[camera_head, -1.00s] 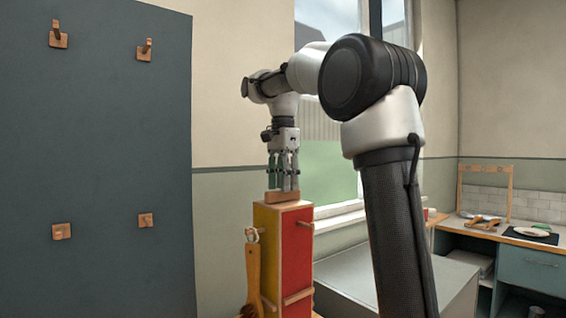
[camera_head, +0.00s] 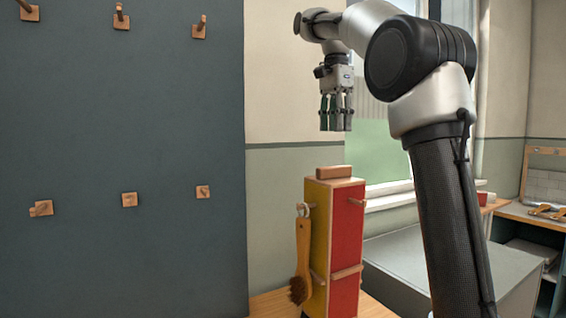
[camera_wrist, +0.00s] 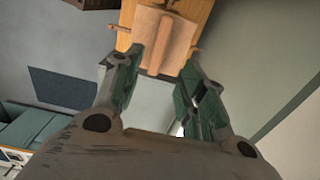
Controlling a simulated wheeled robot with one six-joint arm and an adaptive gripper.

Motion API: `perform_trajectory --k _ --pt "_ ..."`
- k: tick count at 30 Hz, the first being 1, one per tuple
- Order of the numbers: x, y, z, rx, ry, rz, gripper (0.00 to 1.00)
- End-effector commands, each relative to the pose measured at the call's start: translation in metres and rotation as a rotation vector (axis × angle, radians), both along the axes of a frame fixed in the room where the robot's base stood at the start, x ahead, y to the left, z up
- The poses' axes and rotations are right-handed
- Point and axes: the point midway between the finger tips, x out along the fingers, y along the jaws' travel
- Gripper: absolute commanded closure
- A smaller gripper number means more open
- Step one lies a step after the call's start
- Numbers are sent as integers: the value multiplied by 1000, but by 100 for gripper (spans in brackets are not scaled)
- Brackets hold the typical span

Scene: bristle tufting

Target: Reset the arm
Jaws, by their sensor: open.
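My gripper (camera_head: 337,112) is open and empty. It points down, clear above a red and yellow post (camera_head: 346,235) with a small wooden block (camera_head: 334,172) on its top. In the wrist view my gripper's fingers (camera_wrist: 155,90) are spread, and the wooden block (camera_wrist: 165,40) shows beyond them. A brush (camera_head: 301,258) with a wooden handle and dark bristles hangs from a peg on the post's yellow side.
A dark blue-grey panel (camera_head: 120,120) with several wooden pegs fills the left. A grey cabinet (camera_head: 410,262) stands behind my arm. A counter (camera_head: 530,215) with small items is at the far right. The post stands on a wooden surface (camera_head: 268,303).

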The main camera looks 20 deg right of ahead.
Motion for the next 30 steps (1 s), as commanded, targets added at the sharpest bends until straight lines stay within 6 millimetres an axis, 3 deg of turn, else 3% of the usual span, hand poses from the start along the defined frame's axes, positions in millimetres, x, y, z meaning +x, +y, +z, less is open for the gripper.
perform_trajectory --k 5,8,11,14,21,25,30 --pt "-10 0 -3 0 -16 54 59" --pt "-34 -1 -14 -4 -52 181 59" --pt "-71 -2 -38 -19 -106 379 59" --pt "-112 -3 -75 -49 -164 599 59" --pt "-208 -4 -190 -164 -273 1084 59" --pt "-241 -4 -239 -221 -303 1255 59" --pt "-258 -4 -269 -256 -315 1352 59"
